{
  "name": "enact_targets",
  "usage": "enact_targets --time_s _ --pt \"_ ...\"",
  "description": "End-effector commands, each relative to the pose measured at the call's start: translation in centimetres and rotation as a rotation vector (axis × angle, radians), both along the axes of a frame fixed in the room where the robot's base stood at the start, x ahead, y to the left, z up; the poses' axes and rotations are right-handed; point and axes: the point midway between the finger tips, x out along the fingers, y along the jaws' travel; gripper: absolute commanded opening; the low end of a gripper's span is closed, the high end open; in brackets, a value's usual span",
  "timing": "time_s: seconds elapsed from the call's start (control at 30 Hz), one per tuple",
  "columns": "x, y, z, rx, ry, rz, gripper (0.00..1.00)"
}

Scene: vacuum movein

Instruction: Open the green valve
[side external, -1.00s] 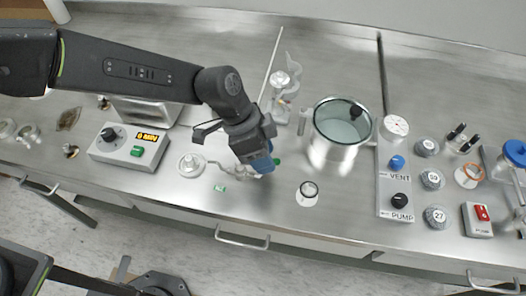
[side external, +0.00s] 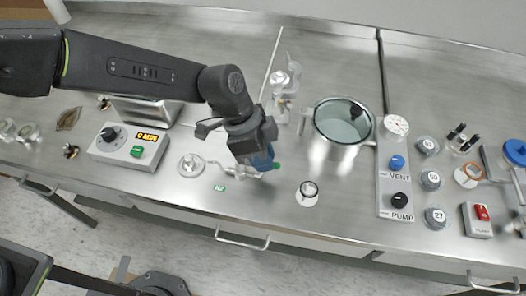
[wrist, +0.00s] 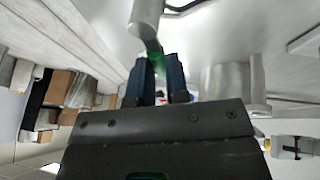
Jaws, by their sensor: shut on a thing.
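The green valve (side external: 276,165) is a small green handle on a thin pale stem, low over the bench, and most of it is hidden by my gripper. My gripper (side external: 262,166), with blue fingers, reaches down over it and is shut on it. In the wrist view the green part (wrist: 157,63) shows at the tips of my two dark blue fingers (wrist: 160,80), with a grey cylinder just above it. Whether the valve is open or closed I cannot tell.
A metal pot with a glass lid (side external: 333,145) stands to the right of my gripper. Beyond it is the VENT and PUMP panel (side external: 393,180). A timer box (side external: 130,143) is to the left, and a small glass apparatus (side external: 283,90) stands behind.

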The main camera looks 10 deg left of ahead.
Motion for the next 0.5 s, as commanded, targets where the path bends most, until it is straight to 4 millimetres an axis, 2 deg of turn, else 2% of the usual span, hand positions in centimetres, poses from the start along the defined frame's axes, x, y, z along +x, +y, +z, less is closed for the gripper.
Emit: enact_targets --time_s 0.13,0.43,0.47,0.5 --pt "-0.51 -0.06 0.01 0.0 -0.001 -0.117 0.0" --pt "-0.66 -0.04 0.03 0.001 0.0 -0.14 0.0" --pt "-0.67 -0.05 0.03 0.001 0.0 -0.14 0.16" --pt "-0.67 -0.05 0.03 0.001 0.0 -0.14 0.2"
